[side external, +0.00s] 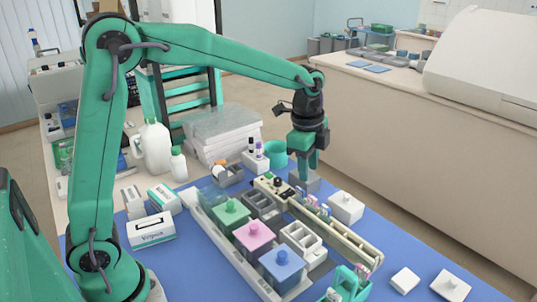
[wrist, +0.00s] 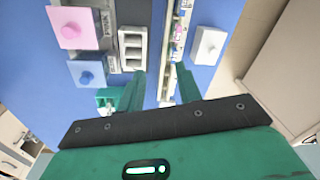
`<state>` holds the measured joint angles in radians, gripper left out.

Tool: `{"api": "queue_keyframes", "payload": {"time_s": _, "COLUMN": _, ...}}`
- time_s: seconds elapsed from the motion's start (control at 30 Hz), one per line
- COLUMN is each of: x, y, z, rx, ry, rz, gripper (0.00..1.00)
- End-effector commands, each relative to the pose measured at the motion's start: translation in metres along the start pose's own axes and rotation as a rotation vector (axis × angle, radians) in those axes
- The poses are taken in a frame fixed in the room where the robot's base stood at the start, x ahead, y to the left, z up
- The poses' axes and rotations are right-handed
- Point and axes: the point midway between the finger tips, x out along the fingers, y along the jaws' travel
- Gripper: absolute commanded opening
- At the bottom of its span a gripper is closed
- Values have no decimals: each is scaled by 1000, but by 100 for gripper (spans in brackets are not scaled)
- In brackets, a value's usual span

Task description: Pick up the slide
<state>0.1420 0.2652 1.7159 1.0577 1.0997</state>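My gripper (side external: 308,176) points down above the far part of a long cream rail (side external: 345,237) on the blue mat. In the wrist view its two green fingers (wrist: 161,80) are apart, with nothing visibly held between them. Small slides with pink and bluish ends (side external: 310,197) stand at the rail, just below and beside the fingers; they also show in the wrist view (wrist: 179,32). Other slides with pink ends (side external: 363,271) stand in a green holder at the front. I cannot tell which slide is the task's one, or whether a finger touches any.
Staining jars with green (side external: 231,212), pink (side external: 253,236) and blue (side external: 281,264) lids stand in a row left of the rail. Grey racks (side external: 302,240) sit between. A white lidded block (side external: 346,207) stands close on the right.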

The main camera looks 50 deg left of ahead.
Motion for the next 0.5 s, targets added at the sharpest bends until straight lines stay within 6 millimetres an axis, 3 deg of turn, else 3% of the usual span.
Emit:
{"api": "queue_keyframes", "payload": {"time_s": 0.3, "x": 54, "y": -26, "z": -31, "rx": 258, "ry": -28, "rz": 79, "gripper": 35}}
{"api": "queue_keyframes", "payload": {"time_s": 0.5, "x": 67, "y": -32, "z": -38, "rx": 325, "ry": -31, "rz": 97, "gripper": 35}}
